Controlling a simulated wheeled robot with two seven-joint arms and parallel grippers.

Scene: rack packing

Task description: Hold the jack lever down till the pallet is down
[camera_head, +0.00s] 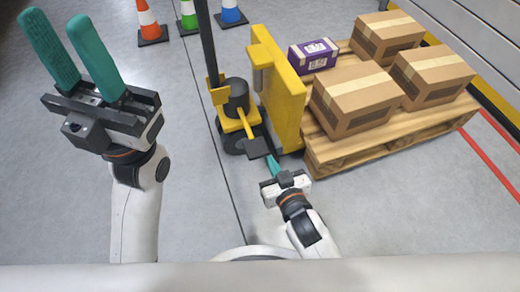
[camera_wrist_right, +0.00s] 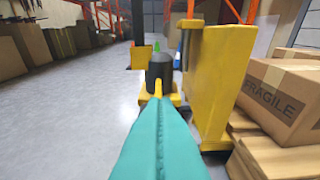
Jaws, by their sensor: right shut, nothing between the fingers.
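The yellow pallet jack (camera_head: 277,85) stands left of the wooden pallet (camera_head: 390,142); both also show in the wrist view, the jack as a yellow panel (camera_wrist_right: 215,80) and the pallet at right. The jack lever (camera_head: 257,147) has a dark pedal at the end of a yellow bar, below the black pump (camera_head: 237,98). My right gripper (camera_head: 271,160) is shut and empty, its fingertips at the pedal; contact is unclear. In the wrist view its teal fingers hide the pedal. My left gripper (camera_head: 57,17) is open and empty, raised at left. The pallet's height above the floor is unclear.
Several brown cartons (camera_head: 356,97) and a purple box (camera_head: 313,55) rest on the pallet. Orange (camera_head: 150,22), green and blue cones stand at the back. Red lines mark the floor at right, near a wall. The floor at left is clear.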

